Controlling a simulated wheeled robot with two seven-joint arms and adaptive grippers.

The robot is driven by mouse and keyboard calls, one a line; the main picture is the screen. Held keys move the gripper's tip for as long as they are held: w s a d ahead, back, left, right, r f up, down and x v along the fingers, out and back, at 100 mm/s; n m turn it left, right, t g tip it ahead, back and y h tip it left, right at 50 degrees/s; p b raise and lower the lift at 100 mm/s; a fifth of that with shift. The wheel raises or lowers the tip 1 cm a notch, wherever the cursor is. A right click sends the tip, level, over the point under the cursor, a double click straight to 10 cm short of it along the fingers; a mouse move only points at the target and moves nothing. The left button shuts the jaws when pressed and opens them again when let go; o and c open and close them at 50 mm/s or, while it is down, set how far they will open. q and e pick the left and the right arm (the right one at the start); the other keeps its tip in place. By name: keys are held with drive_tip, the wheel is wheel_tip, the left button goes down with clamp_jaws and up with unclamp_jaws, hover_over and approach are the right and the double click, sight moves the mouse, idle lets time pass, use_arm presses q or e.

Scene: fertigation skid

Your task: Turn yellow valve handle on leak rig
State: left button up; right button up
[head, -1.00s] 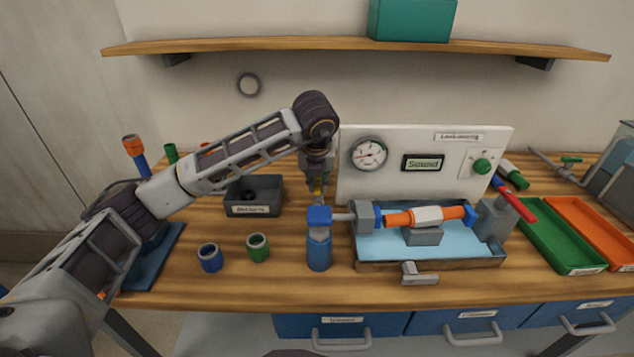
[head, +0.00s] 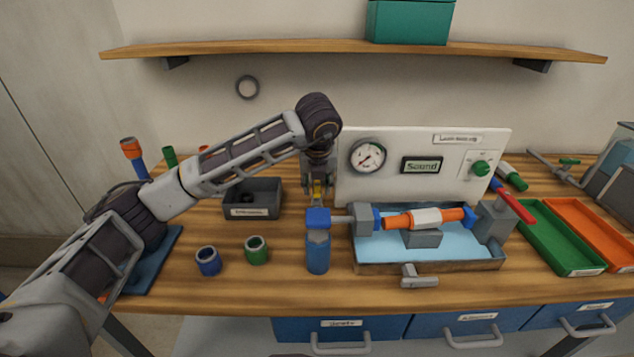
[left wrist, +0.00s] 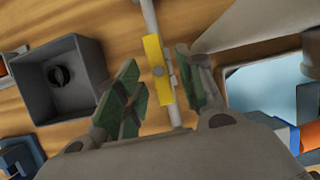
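The yellow valve handle (head: 318,197) sits on a grey pipe behind the blue fitting at the left end of the leak rig (head: 425,150). In the left wrist view the handle (left wrist: 157,70) is a yellow bar lying along the pipe. My left gripper (head: 318,184) points down over it. Its green finger pads (left wrist: 160,88) are apart, one on each side of the handle, with visible gaps; it looks open and not clamped. In the head view the gripper partly hides the handle. My right gripper is not in view.
A grey bin (head: 252,198) stands just left of the gripper. A blue cylinder (head: 318,250) stands in front. The white panel with its gauge (head: 368,156) and the water tray (head: 430,266) are close on the right. Blue and green rings (head: 209,261) lie front left.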

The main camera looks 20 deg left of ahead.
use_arm(q)
drive_tip(key=shift+r, duration=0.15)
drive_tip(key=v, duration=1.1)
drive_tip(key=shift+r, duration=0.35)
drive_tip(key=shift+s, duration=0.15)
idle(0.4)
